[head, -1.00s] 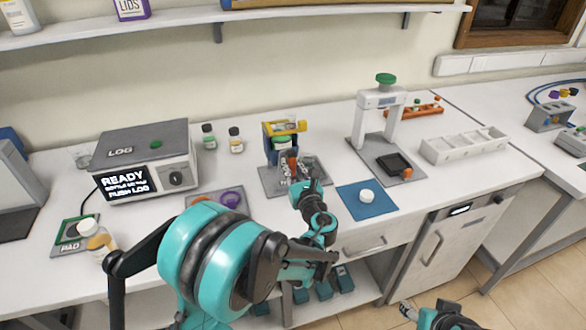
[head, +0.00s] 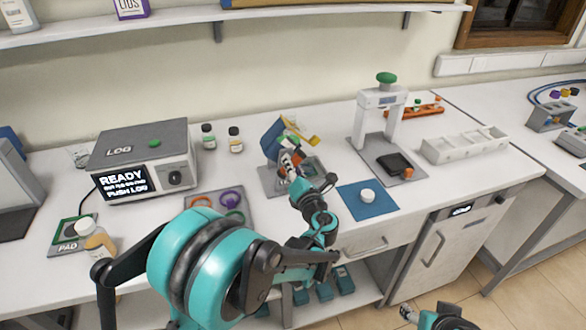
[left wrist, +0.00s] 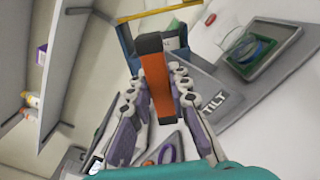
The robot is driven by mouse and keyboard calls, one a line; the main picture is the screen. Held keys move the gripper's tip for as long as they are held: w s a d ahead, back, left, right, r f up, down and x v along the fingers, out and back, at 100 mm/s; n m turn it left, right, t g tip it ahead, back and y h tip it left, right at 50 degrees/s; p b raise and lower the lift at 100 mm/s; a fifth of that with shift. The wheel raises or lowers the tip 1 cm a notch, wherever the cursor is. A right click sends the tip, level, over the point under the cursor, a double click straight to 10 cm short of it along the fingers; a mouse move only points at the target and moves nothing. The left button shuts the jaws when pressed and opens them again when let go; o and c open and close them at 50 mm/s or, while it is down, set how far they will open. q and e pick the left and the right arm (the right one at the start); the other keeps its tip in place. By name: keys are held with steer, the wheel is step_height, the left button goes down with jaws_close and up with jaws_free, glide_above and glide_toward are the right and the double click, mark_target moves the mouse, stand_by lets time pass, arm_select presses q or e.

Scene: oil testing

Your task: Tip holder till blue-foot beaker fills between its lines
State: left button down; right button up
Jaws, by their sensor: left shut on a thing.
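The blue-and-yellow holder (head: 274,141) is tipped over to the right on its grey base plate, marked TILT (left wrist: 214,103) in the left wrist view. My left gripper (head: 296,166) is shut on the holder's orange handle (left wrist: 156,82), which lies between its fingers. A clear vessel with green and some blue at its bottom (left wrist: 252,50), seemingly the beaker, sits in a dark-edged square on the plate. Its lines and fill level cannot be made out. My right gripper (head: 406,312) is low at the bottom right, away from the bench; its finger opening is unclear.
A blue mat with a white cap (head: 367,195) lies right of the holder. A white press stand (head: 380,100) is behind it. The LOG box (head: 145,155), two small bottles and a tray of coloured rings (head: 205,202) are to the left.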

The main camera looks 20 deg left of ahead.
stand_by(0.3)
arm_select(q)
steer(key=m, duration=0.5)
steer(key=shift+b, duration=0.3)
stand_by(1.8)
steer(key=shift+m, duration=0.3)
stand_by(2.0)
steer(key=shift+m, duration=0.3)
stand_by(1.9)
